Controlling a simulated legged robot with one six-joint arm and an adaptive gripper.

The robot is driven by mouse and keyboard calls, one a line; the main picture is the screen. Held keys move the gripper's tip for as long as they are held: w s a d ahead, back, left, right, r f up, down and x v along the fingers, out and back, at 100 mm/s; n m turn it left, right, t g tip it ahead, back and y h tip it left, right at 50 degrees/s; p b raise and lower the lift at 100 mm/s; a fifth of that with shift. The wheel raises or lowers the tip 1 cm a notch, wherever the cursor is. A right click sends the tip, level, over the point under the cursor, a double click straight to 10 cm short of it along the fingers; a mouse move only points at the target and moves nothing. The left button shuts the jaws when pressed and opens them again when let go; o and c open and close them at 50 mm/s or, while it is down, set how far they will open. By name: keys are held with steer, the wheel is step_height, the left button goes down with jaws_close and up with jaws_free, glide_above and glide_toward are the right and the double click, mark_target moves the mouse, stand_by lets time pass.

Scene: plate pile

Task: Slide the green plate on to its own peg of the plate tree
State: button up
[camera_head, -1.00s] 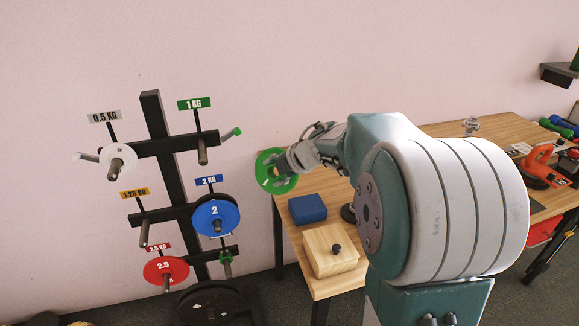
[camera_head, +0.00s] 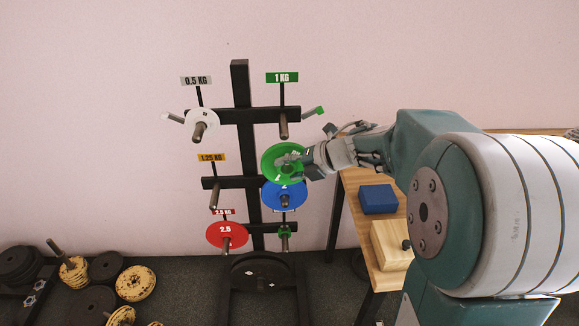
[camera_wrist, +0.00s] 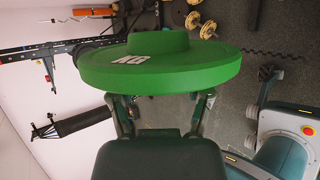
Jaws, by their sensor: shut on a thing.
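The green plate (camera_head: 271,167) is held upright by my gripper (camera_head: 293,163), in front of the plate tree (camera_head: 240,95). In the wrist view the green plate (camera_wrist: 160,65) fills the space beyond the fingers, and my gripper (camera_wrist: 160,108) is shut on it. The green "1 KG" sign (camera_head: 282,77) stands over a bare grey peg (camera_head: 283,126) at upper right of the tree. In the head view the plate is below that peg and apart from it. It overlaps the top of the blue plate (camera_head: 285,196); I cannot tell whether they touch.
A white plate (camera_head: 201,124) hangs at upper left and a red plate (camera_head: 227,234) at lower left. The "1.25 KG" peg (camera_head: 214,196) is bare. A table with a blue box (camera_head: 378,198) and wooden box (camera_head: 390,245) stands right. Loose yellow plates (camera_head: 135,283) lie on the floor left.

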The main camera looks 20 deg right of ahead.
mark_target(287, 130)
steer(key=shift+w+d+r, duration=0.1)
steer(key=shift+w+d, duration=0.1)
steer(key=shift+w, duration=1.45)
steer(key=shift+w+d, duration=0.25)
steer(key=shift+w, duration=0.7)
steer(key=shift+w+d, duration=0.2)
steer(key=shift+w, duration=0.7)
steer(key=shift+r, duration=0.1)
steer(key=shift+w+d, duration=0.2)
steer(key=shift+w, duration=0.75)
steer(key=shift+w+d, duration=0.2)
steer(key=shift+w, duration=0.75)
steer(key=shift+w, duration=0.25)
steer(key=shift+w+d, duration=0.2)
steer(key=shift+w, duration=0.7)
steer(key=shift+w+d, duration=0.2)
steer(key=shift+w, duration=0.65)
steer(key=shift+w, duration=0.1)
